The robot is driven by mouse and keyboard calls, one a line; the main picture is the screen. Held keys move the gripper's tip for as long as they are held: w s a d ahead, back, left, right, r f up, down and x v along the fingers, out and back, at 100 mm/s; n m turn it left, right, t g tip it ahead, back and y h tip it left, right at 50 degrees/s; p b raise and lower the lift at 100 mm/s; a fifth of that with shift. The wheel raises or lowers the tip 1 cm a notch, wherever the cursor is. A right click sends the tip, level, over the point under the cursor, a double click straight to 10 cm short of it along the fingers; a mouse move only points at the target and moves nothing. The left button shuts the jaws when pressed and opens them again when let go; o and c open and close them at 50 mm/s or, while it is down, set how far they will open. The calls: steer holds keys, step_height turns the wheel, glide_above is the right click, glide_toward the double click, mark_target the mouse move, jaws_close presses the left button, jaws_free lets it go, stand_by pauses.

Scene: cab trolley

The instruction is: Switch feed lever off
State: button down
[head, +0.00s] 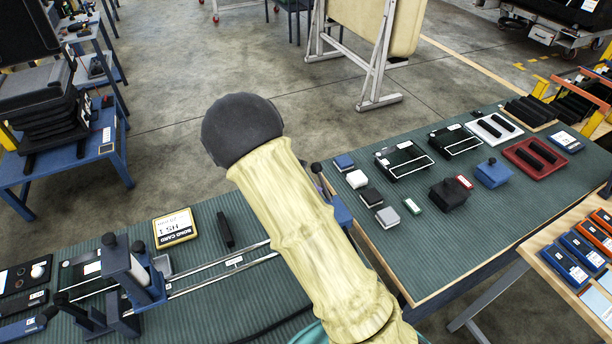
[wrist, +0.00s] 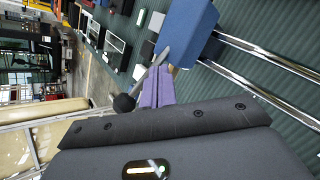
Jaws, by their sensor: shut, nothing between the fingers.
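A lever with a round black knob (wrist: 124,102) and a thin metal rod shows in the wrist view, fixed at a blue block (wrist: 188,32) at the end of two metal rails. In the head view the black knob (head: 316,168) shows just right of my arm, above the partly hidden blue block (head: 341,211). My gripper (wrist: 164,72) has purple fingers, shut and empty, beside the lever's rod and close to the block. I cannot tell whether they touch. My gripper is hidden behind my arm in the head view. No lever label is readable.
Two metal rails (head: 215,270) run left to a blue fixture (head: 128,268) with black knobs. A yellow-edged card (head: 174,228) lies behind the rails. Several small boxes and black devices (head: 402,160) stand on the green bench top at right. Open floor lies behind the bench.

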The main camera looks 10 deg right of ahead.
steer(key=w+a+f+n+t+h+b, duration=0.3)
steer(key=w+a+n+t+h, duration=0.1)
steer(key=w+a, duration=0.4)
steer(key=shift+a+f+t+h, duration=0.2)
steer(key=shift+a+t+h, duration=0.5)
steer(key=shift+t, duration=0.1)
steer(key=shift+d, duration=0.15)
steer(key=d+r+p, duration=0.1)
steer(key=d+p, duration=0.4)
steer(key=d, duration=0.4)
steer(key=shift+w+r, duration=0.25)
steer(key=shift+w, duration=0.15)
steer(key=shift+r, duration=0.2)
